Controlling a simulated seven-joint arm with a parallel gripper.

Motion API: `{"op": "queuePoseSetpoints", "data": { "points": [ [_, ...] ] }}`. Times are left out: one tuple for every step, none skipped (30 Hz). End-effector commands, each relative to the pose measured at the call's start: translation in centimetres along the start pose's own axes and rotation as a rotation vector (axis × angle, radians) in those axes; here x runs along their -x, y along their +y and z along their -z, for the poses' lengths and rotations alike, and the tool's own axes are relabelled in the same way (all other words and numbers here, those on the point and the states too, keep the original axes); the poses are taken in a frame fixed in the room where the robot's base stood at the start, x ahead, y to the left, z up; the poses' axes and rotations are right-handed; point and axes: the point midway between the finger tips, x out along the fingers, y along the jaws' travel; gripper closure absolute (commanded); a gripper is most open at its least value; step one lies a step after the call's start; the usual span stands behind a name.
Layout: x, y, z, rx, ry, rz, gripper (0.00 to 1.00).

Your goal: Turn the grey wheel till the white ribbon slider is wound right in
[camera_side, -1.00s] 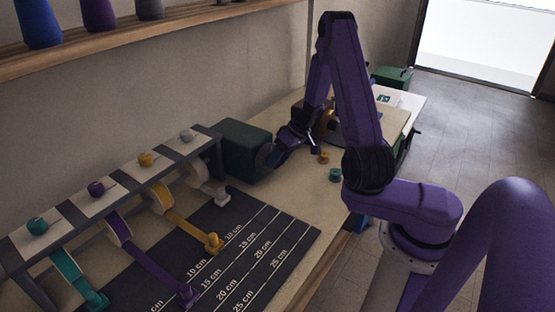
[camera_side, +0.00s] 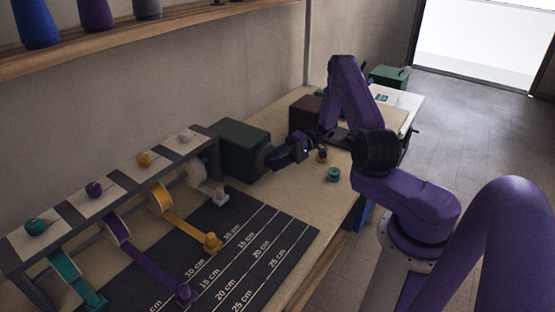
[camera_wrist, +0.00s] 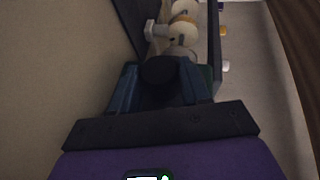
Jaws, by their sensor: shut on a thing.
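The dark grey wheel (camera_side: 264,157) is on the right face of a dark green box (camera_side: 240,146) at the end of the rack. My gripper (camera_side: 276,155) comes at it from the right, level with it. In the wrist view my gripper (camera_wrist: 160,88) is shut on the wheel (camera_wrist: 160,69), one blue finger on each side. The white ribbon slider (camera_side: 214,194) lies on the dark measuring mat just in front of its white spool (camera_side: 196,174), with only a short ribbon out. The slider (camera_wrist: 151,32) and spool (camera_wrist: 184,32) also show in the wrist view.
Teal (camera_side: 92,298), purple (camera_side: 185,291) and yellow (camera_side: 212,242) sliders lie farther out on the marked mat (camera_side: 262,245). A small teal spool (camera_side: 333,174) stands on the table right of my gripper. A shelf (camera_side: 120,35) runs along the wall above.

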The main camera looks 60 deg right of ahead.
Motion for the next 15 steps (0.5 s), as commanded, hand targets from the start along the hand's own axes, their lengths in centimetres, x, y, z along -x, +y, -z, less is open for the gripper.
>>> {"op": "queuePoseSetpoints", "data": {
  "points": [
    [0.03,0.23,0.00,-0.018,0.002,0.037,0.84],
    [0.03,0.25,-0.02,-0.026,0.002,0.060,0.84],
    [0.03,0.28,-0.01,-0.037,0.002,0.087,0.84],
    [0.02,0.32,0.01,-0.045,0.003,0.106,0.84],
    [0.00,0.32,0.00,-0.054,0.003,0.126,0.84],
    [0.00,0.36,0.01,-0.063,0.003,0.149,0.84],
    [0.00,0.38,0.01,-0.069,0.003,0.165,0.84],
    [-0.02,0.40,-0.02,-0.076,0.002,0.181,0.84],
    [-0.01,0.42,0.00,-0.083,0.002,0.199,0.84],
    [-0.01,0.42,0.01,-0.089,0.003,0.212,0.84],
    [-0.03,0.43,0.00,-0.095,0.003,0.225,0.84],
    [-0.05,0.45,0.02,-0.100,0.003,0.239,0.84],
    [-0.05,0.44,0.03,-0.104,0.003,0.249,0.84],
    [-0.05,0.45,0.03,-0.107,0.003,0.258,0.84],
    [-0.07,0.47,0.03,-0.111,0.003,0.267,0.84]
  ]
}}
